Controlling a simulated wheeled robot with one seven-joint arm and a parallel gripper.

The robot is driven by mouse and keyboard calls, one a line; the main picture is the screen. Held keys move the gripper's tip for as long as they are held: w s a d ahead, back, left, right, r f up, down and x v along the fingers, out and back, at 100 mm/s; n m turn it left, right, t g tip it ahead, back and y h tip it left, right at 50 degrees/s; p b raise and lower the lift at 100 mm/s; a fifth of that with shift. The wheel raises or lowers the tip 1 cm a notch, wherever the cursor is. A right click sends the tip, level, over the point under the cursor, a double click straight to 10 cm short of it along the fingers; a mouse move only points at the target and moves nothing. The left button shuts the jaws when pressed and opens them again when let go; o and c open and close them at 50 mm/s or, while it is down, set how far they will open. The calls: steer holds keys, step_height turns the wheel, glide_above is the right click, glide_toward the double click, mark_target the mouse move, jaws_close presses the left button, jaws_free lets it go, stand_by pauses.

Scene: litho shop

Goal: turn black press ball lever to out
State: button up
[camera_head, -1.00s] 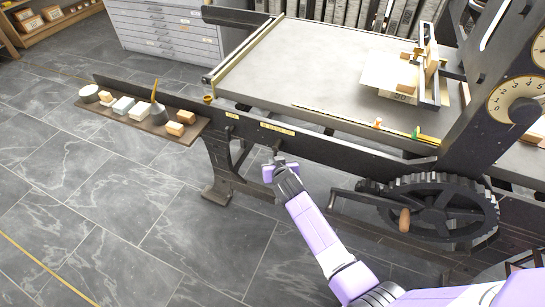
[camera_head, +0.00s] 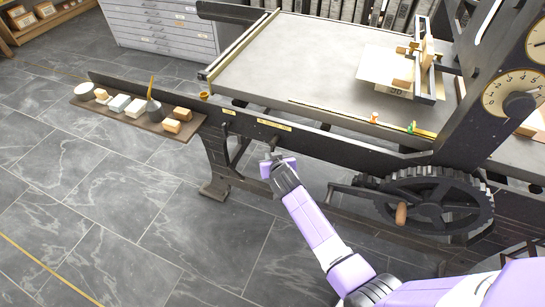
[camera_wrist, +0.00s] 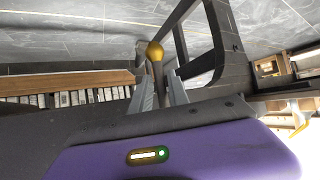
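The dark press (camera_head: 330,140) stands with its long side rail facing me. My gripper (camera_head: 271,159) is just below this rail, near two brass plates, in the head view. In the wrist view a brass ball (camera_wrist: 155,50) on a thin stem lies just past the tips of my gripper (camera_wrist: 159,80). The two grey fingers appear to stand either side of the stem with a gap between them. I cannot tell whether they touch it. The lever is largely hidden by my gripper in the head view, and its setting is unclear.
A shelf (camera_head: 185,134) with blocks and a cone sticks out at the left of the press. A toothed wheel with a wooden handle (camera_head: 401,213) is right of my arm. A press leg (camera_head: 217,170) stands left of my gripper. The floor at the left is clear.

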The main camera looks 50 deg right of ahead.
steer(key=p+v, duration=0.1)
steer(key=v, duration=0.6)
steer(key=shift+s+a+r, duration=0.2)
steer(key=shift+s, duration=0.05)
stand_by(0.3)
